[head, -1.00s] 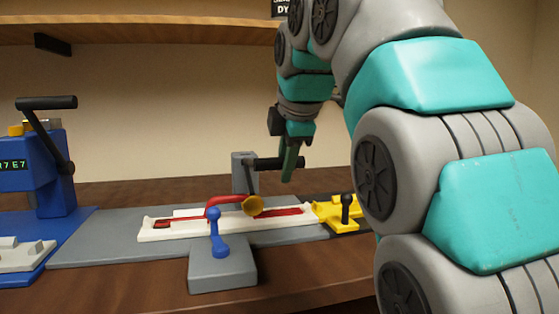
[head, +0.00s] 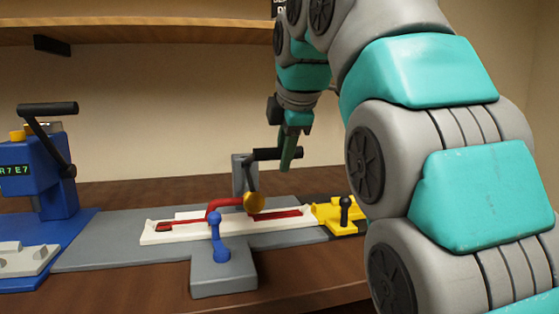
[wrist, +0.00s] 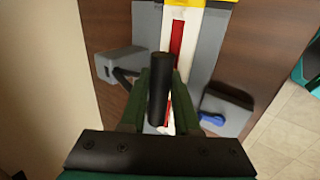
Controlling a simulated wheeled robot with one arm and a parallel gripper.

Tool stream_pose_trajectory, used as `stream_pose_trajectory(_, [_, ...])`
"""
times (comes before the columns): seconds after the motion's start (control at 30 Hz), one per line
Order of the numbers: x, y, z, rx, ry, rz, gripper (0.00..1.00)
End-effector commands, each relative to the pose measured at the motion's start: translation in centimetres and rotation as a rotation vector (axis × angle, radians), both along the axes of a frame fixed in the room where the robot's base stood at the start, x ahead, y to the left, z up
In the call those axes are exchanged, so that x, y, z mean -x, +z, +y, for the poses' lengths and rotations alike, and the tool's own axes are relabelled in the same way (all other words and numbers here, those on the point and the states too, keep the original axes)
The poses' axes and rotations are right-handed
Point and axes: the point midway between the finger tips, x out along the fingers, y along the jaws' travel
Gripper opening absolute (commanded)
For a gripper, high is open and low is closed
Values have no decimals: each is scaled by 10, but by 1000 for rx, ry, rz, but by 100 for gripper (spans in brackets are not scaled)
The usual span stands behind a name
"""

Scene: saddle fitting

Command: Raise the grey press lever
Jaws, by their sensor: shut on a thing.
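The grey press is a grey upright block (head: 240,176) behind the white tray, with a dark lever that ends in a black cylindrical handle (head: 270,154). My gripper (head: 288,160), with dark green fingers, is shut on that handle from above. In the wrist view the black handle (wrist: 159,92) lies between my two fingers (wrist: 157,80), and the grey block (wrist: 120,65) is to the left. A brass-coloured round piece (head: 254,202) sits in front of the block, over the tray; its link to the lever cannot be made out.
A white tray (head: 165,237) with red strips lies on the grey base plate (head: 100,254). A blue lever (head: 218,240) on a grey block stands in front. A yellow clamp (head: 328,212) is at right, a blue press (head: 52,185) at left. My arm fills the right side.

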Motion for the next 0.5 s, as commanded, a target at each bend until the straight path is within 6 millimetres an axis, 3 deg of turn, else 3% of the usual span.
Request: stream_pose_trajectory(0.5, [-9,19,4,-2,3,-5,5])
